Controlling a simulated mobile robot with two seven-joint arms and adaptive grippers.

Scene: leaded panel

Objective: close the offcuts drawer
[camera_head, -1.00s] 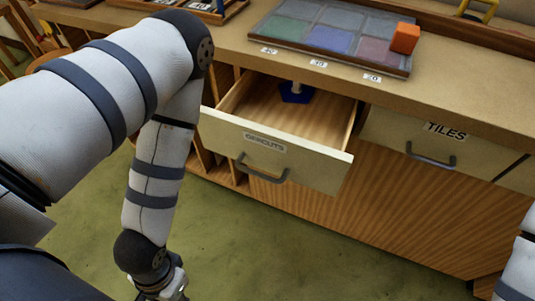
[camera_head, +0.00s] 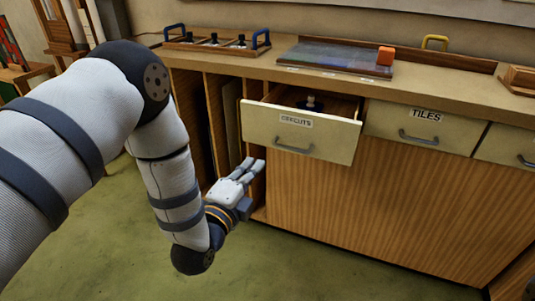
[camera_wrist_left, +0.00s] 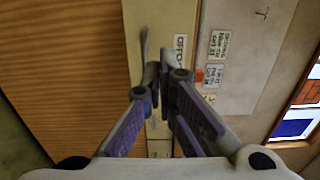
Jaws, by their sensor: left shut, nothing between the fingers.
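The offcuts drawer (camera_head: 334,138) has a cream front with a label and a grey handle (camera_head: 293,148). It stands pulled out of the bench, with part of its wooden inside showing. A dark object with a pale knob (camera_head: 311,103) sits inside it. My left gripper (camera_head: 256,165) is shut and empty, just below and left of the drawer front in the head view. In the left wrist view, its closed fingertips (camera_wrist_left: 159,70) overlap the drawer front (camera_wrist_left: 158,20), near the handle (camera_wrist_left: 144,45). I cannot tell whether they touch. My right gripper is out of view.
The tiles drawer (camera_head: 425,128), to the right, is shut. The bench top carries a glass-topped panel (camera_head: 335,56) with an orange block (camera_head: 386,56) and a tray with blue handles (camera_head: 215,45). Open slots lie left of the drawer. The green floor in front is clear.

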